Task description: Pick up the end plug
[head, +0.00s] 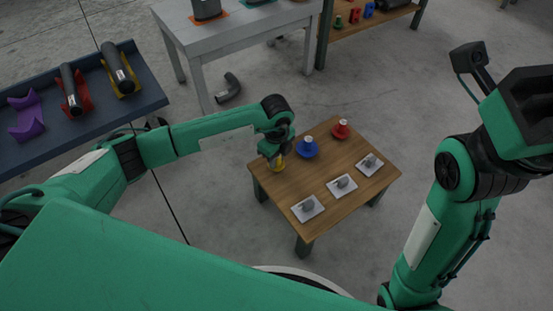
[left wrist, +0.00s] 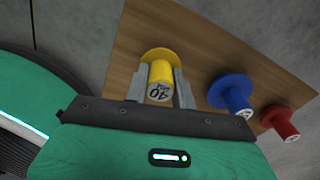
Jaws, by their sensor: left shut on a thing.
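A yellow end plug (left wrist: 160,72) with a wide flange and a marked white end stands at the edge of the small wooden table. In the left wrist view it sits between the fingers of my left gripper (left wrist: 160,92), which are shut on it. In the head view my left gripper (head: 274,160) reaches down over the table's left corner and mostly hides the yellow plug (head: 277,164). A blue end plug (head: 308,148) and a red end plug (head: 340,130) stand in a row beside it. My right gripper's fingers do not show.
The wooden table (head: 325,165) also holds several white plates (head: 343,186) with grey parts along its front side. A dark blue bench (head: 75,130) with pipes stands at left. A grey table (head: 240,35) stands behind. A bent pipe (head: 229,88) lies on the floor.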

